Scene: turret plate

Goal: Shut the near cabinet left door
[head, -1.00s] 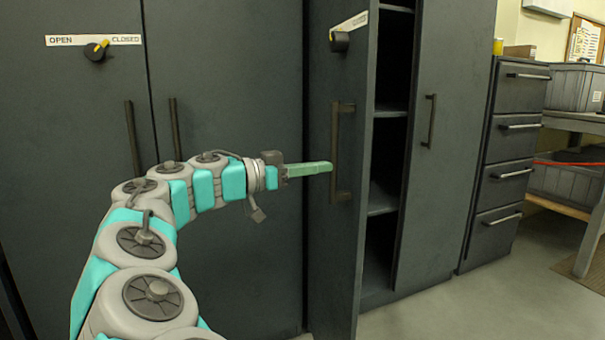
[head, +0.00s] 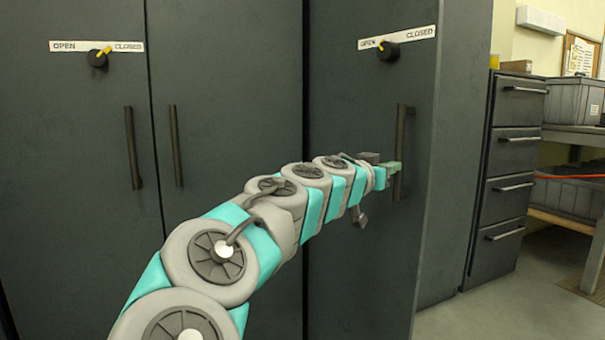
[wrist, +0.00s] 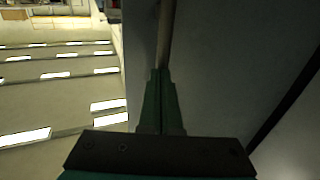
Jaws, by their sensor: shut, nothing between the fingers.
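The cabinet's left door (head: 345,110) is dark grey and stands partly open, hinged at its left edge. Its free right edge juts towards me and hides the shelves. The door has a dark vertical bar handle (head: 402,150) and a knob (head: 388,51) whose yellow pointer is on the OPEN side. My gripper (head: 390,174) is shut and empty, its green fingers at the handle, seemingly against it or the door. In the wrist view the shut fingers (wrist: 160,98) point along the handle bar (wrist: 166,35); exact contact is unclear.
The cabinet's right door (head: 458,150) shows partly behind the open door. Another grey double-door cabinet (head: 225,100) stands shut at left. A drawer unit (head: 510,160) and a workbench (head: 590,135) with grey crates stand at right. The floor (head: 520,290) at lower right is clear.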

